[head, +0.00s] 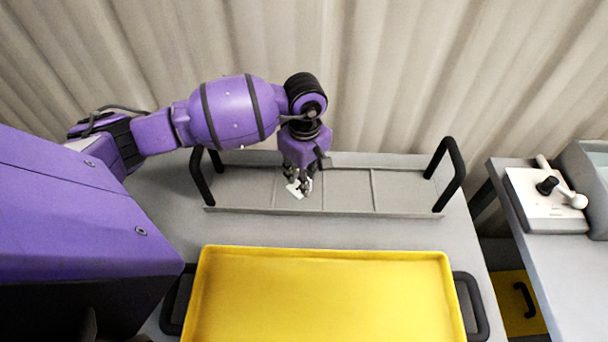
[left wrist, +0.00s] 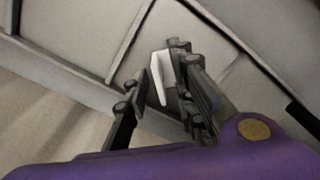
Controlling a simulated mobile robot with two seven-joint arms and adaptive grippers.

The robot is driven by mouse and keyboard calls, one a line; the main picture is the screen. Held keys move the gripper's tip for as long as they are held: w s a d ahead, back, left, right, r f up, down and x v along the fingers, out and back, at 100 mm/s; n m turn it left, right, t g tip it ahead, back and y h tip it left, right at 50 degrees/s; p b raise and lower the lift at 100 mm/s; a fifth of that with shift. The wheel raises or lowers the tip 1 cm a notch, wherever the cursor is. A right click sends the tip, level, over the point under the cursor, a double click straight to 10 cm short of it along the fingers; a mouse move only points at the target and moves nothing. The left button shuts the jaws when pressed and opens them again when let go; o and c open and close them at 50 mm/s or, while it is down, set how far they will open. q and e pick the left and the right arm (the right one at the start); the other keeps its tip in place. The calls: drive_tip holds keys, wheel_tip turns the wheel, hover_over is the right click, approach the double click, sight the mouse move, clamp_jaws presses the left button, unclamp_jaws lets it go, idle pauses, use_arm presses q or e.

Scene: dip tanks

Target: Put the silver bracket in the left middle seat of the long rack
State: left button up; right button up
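The silver bracket (head: 294,189), a small pale angled piece, is between the fingers of my left gripper (head: 299,184). It also shows between the fingertips in the left wrist view (left wrist: 161,72), close against the right-hand finger. I cannot tell whether both fingers press on it. The long rack (head: 405,191) is a shallow grey tray with dividers and a black handle at each end. The gripper points down into its left middle seat, with the bracket low in or just above that seat. The fingers partly hide the bracket. My right gripper is not in view.
A yellow tray (head: 320,257) with black handles stands in front of the rack and looks empty. The other rack seats look empty. A side bench at right bears a white box with a black knob (head: 547,186). A curtain (head: 400,70) hangs behind.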

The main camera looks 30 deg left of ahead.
use_arm(q)
wheel_tip(320, 180, up, 12)
drive_tip(key=shift+r, duration=0.15)
